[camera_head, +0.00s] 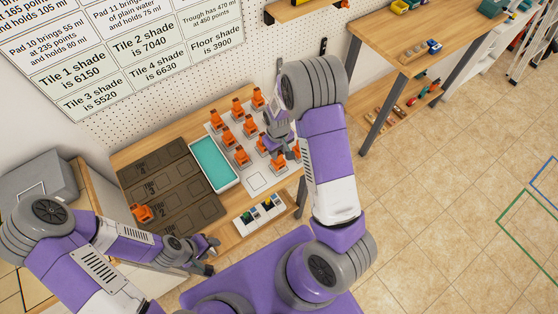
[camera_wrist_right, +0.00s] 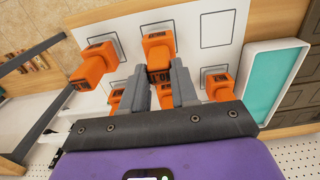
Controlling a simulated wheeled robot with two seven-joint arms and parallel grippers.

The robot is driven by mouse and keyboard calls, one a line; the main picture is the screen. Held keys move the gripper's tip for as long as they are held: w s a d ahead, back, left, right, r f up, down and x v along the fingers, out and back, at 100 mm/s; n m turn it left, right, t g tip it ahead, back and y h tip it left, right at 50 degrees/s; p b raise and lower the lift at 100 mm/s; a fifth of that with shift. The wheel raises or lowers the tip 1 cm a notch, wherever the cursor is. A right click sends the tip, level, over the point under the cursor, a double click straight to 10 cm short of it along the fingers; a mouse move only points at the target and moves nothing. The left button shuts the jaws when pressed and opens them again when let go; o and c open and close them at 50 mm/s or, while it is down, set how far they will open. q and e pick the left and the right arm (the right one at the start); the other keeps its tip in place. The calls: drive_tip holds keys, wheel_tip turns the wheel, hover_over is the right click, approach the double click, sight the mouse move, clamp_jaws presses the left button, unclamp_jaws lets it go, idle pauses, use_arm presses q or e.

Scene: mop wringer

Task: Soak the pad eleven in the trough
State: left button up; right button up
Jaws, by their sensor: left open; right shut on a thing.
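The trough (camera_head: 229,187) is a white tray of teal liquid on the bench; it also shows in the right wrist view (camera_wrist_right: 278,45). Several orange-handled pads stand on a white board right of it, such as this one (camera_head: 242,156). My right gripper (camera_wrist_right: 161,88) is shut on the orange handle of one pad (camera_wrist_right: 157,48), over the board. Its label is partly hidden between the fingers, and I cannot tell its number or whether it is lifted. In the head view my right gripper (camera_head: 279,143) partly hides nearby pads. My left gripper (camera_head: 212,256) is open and empty near the bench's front edge.
A dark board of tile places (camera_head: 168,178) lies left of the trough, with one orange pad (camera_head: 141,213) on it. Other pads (camera_wrist_right: 93,67) stand close around my right gripper. An empty outlined square (camera_head: 260,182) shows at the board's front. A wall chart (camera_head: 130,50) hangs behind.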

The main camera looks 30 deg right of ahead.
drive_tip(key=shift+r+p, duration=2.1)
drive_tip(key=shift+r, duration=1)
drive_tip(key=shift+f, duration=0.1)
